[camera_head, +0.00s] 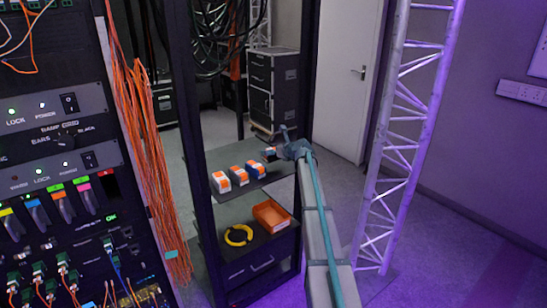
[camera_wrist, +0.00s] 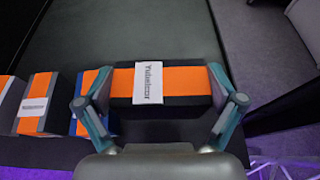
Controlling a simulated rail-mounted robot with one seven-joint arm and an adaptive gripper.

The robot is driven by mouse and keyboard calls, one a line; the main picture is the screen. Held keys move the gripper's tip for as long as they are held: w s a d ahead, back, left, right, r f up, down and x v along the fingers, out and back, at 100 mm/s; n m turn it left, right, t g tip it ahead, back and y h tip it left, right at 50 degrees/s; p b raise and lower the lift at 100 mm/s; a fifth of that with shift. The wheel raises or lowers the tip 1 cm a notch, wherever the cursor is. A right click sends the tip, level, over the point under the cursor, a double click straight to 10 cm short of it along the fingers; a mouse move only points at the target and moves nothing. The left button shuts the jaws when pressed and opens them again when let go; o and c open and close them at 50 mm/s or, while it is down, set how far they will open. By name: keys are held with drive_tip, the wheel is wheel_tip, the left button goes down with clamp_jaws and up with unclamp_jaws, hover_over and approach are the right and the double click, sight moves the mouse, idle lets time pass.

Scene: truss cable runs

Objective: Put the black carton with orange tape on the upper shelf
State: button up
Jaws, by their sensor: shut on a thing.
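The black carton with orange tape and a white label (camera_wrist: 182,82) is between the two fingers of my gripper (camera_wrist: 155,105), which is shut on its ends. In the head view my gripper (camera_head: 286,150) is over the right edge of the upper shelf (camera_head: 222,156). The held carton (camera_head: 269,152) shows only as a small patch there, partly hidden by the gripper. It is at the right end of the row of cartons. In the wrist view the dark shelf surface (camera_wrist: 125,28) lies behind it. I cannot tell whether the carton touches the shelf.
Left of the held carton stand a blue-orange carton (camera_wrist: 85,125), a grey-orange carton (camera_wrist: 38,103) and another carton (camera_wrist: 8,95); the nearest is very close to my left finger. The lower shelf holds an orange tray (camera_head: 271,216) and yellow coil (camera_head: 238,236). A truss (camera_head: 400,150) stands right.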

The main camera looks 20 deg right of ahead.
sight(274, 157)
drive_tip(key=shift+w+d+f, duration=0.35)
drive_tip(key=shift+w+f, duration=0.1)
drive_tip(key=shift+f, duration=0.15)
drive_tip(key=shift+w+d+f+p, duration=0.15)
drive_tip(key=shift+f+p, duration=0.5)
drive_tip(key=shift+f, duration=1.15)
drive_tip(key=shift+f, duration=0.15)
drive_tip(key=o, duration=0.9)
